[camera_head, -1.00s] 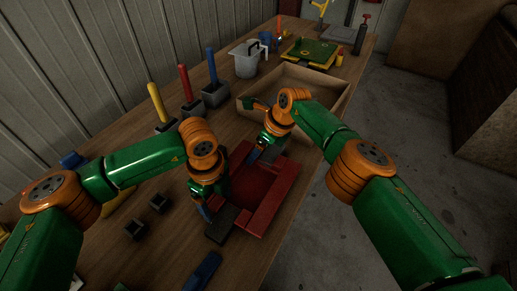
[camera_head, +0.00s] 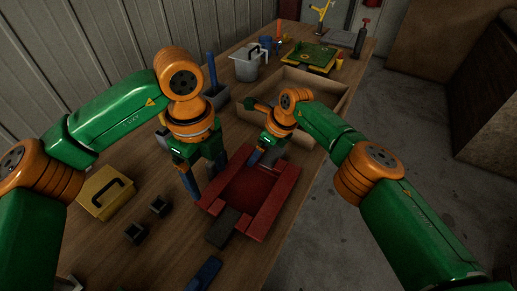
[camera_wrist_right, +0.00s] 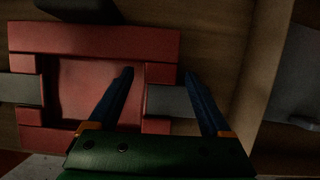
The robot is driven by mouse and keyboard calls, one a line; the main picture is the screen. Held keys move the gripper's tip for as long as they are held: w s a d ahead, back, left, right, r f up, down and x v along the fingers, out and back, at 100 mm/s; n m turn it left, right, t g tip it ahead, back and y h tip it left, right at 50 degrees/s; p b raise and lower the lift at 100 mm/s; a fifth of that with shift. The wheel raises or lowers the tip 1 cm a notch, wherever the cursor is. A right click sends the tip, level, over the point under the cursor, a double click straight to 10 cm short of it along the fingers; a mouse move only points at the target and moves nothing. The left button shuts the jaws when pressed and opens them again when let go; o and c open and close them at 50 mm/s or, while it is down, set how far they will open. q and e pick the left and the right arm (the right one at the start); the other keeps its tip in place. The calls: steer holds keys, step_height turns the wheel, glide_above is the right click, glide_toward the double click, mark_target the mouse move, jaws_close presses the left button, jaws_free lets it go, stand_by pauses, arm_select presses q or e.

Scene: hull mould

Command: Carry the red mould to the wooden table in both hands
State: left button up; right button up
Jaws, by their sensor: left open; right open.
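The red mould (camera_head: 265,222) lies on the wooden bench, a shallow red frame with a recessed middle. A dark grey handle (camera_head: 222,228) sticks out at its near end. In the right wrist view the mould (camera_wrist_right: 95,40) has a grey handle at the left and another grey handle (camera_wrist_right: 172,100) at the right. My left gripper (camera_head: 206,180) is open and empty, over or beside the mould's left side, apart from the near handle. My right gripper (camera_wrist_right: 160,75) is open at the far end. Its fingers appear either side of the far handle; contact cannot be told.
A cardboard box (camera_head: 325,92) stands just beyond the mould. A yellow box (camera_head: 105,192) with a black handle and small dark blocks (camera_head: 135,232) are on the left. A grey jug (camera_head: 248,65) and a green-topped item (camera_head: 310,55) are farther back. Floor is clear on the right.

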steer(key=v, duration=1.1)
steer(key=shift+s, duration=0.2)
